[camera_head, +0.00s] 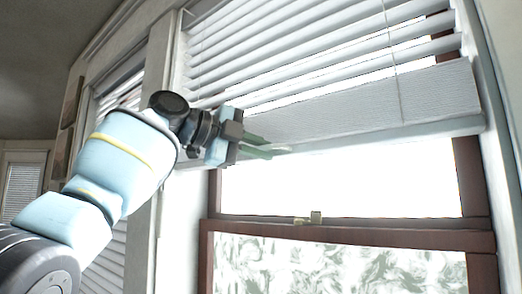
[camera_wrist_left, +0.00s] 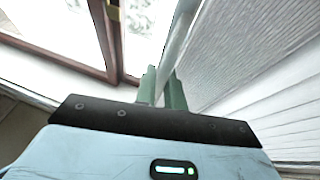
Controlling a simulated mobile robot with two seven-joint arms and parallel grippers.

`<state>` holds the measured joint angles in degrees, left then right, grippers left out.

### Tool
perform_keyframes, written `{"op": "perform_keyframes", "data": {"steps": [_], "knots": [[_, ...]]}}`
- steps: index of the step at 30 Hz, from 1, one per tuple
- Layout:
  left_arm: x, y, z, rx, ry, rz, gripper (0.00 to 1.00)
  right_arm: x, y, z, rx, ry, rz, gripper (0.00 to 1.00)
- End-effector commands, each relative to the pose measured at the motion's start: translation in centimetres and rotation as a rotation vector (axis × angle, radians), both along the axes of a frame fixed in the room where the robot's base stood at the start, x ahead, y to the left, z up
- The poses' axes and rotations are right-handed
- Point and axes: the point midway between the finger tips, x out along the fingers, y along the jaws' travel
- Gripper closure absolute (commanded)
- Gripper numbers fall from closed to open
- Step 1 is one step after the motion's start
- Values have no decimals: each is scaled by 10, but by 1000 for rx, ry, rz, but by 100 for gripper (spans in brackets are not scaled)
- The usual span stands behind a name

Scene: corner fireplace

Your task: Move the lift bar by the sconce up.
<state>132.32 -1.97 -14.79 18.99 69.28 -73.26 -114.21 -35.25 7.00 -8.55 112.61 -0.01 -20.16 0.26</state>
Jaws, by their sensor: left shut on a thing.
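The lift bar (camera_head: 385,138) is the pale bottom rail of a white slatted blind on the window in the head view. It runs across the upper part of the window, with stacked slats close above it. My left gripper (camera_head: 270,147) reaches in from the left and is shut on the bar near its left end. In the left wrist view the green fingers of the gripper (camera_wrist_left: 162,85) stand on either side of the bar (camera_wrist_left: 181,32). No sconce is seen in either view. My right gripper is not in view.
The blind's slats (camera_head: 300,60) hang above the bar. Below it is bright glass, then a brown window sash (camera_head: 360,235) with a small latch (camera_head: 315,217). A second window with a blind (camera_head: 120,85) is at the left.

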Motion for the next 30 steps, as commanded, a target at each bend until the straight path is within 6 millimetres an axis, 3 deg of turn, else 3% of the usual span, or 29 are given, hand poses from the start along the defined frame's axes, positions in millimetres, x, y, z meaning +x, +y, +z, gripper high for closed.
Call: {"op": "perform_keyframes", "data": {"steps": [4,5,9,20,30], "knots": [[0,1,0,0,-2,3,100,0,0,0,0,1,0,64],[0,1,0,0,-2,3,85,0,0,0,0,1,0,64],[0,1,0,0,-1,2,68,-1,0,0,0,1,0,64],[-1,2,0,1,-1,0,68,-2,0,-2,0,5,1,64],[-12,20,4,-1,-1,0,68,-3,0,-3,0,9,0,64]]}}
